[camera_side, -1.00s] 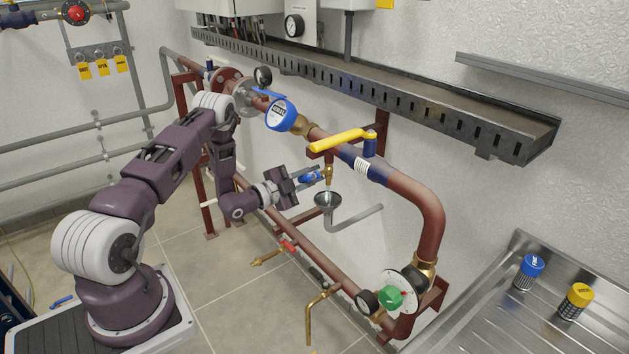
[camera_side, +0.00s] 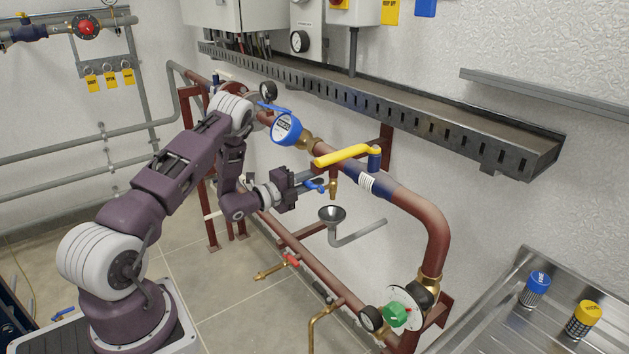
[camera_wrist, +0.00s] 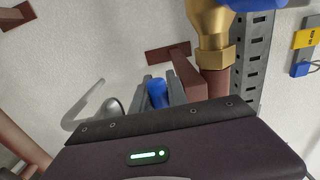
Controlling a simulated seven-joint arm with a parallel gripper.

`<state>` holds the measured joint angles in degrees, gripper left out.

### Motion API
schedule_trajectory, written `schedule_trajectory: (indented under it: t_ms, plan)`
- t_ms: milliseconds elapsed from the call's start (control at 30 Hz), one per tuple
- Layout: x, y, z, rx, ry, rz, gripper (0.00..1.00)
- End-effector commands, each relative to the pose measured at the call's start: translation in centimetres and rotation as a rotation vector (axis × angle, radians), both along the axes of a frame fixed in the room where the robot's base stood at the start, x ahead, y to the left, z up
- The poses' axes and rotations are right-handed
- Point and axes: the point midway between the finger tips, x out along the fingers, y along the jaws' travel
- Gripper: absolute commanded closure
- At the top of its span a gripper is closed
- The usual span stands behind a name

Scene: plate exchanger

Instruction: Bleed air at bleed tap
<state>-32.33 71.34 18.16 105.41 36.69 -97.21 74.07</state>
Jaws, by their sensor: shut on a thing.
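The bleed tap (camera_side: 333,188) is a small brass tap hanging below the red-brown pipe, with a blue lever (camera_side: 318,187) on its left side. My gripper (camera_side: 312,184) reaches it from the left and is shut on the blue lever. In the wrist view the blue lever (camera_wrist: 158,94) shows between the two grey fingers. The lever's far end is partly hidden by the fingers. A dark funnel (camera_side: 332,213) stands just below the tap's outlet, apart from it. I see no clear stream between outlet and funnel.
A red-handled tap (camera_side: 292,260) and a green knob (camera_side: 396,315) are lower. A steel bench (camera_side: 480,325) holds blue-capped and yellow-capped containers at the right.

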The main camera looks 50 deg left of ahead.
Motion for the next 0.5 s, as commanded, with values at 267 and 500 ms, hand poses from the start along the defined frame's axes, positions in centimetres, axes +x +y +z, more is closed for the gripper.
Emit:
schedule_trajectory:
  t_ms: [267, 500]
  plan:
    - [-0.08, 0.16, 0.06, 0.015, 0.001, 0.004, 1.00]
    - [-0.07, 0.16, 0.08, 0.015, 0.000, 0.004, 0.77]
